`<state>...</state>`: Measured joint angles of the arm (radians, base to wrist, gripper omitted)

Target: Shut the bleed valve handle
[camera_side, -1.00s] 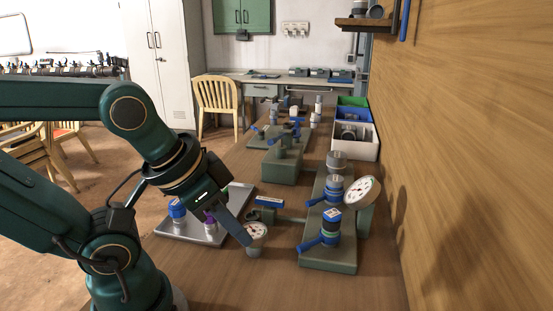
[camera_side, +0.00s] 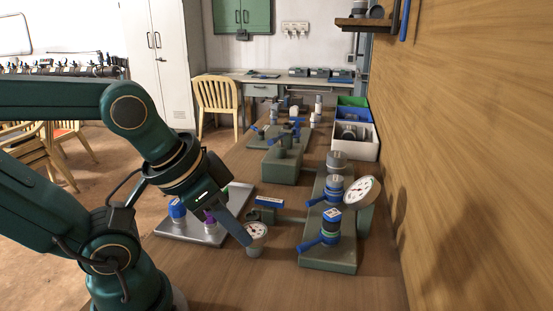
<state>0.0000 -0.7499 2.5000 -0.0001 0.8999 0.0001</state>
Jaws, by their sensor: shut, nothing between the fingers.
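Blue valve handles show on the green manifold block (camera_side: 318,263). The nearest blue handle (camera_side: 316,240) points left and towards the front from its valve body. A second blue handle (camera_side: 319,200) sits behind it, also pointing left. I cannot tell which one is the bleed valve. My gripper (camera_side: 245,241) is shut and empty, its fingers pointing down and right. Its tips are close to a small white gauge (camera_side: 257,231), left of the manifold and apart from both handles. Whether the tips touch the gauge cannot be told.
A larger gauge (camera_side: 362,191) stands at the manifold's right. A metal tray (camera_side: 188,233) with blue and purple fittings lies left, partly behind my gripper. More green blocks (camera_side: 284,166) and parts bins (camera_side: 355,140) stand further back. A wooden wall (camera_side: 470,170) bounds the right side.

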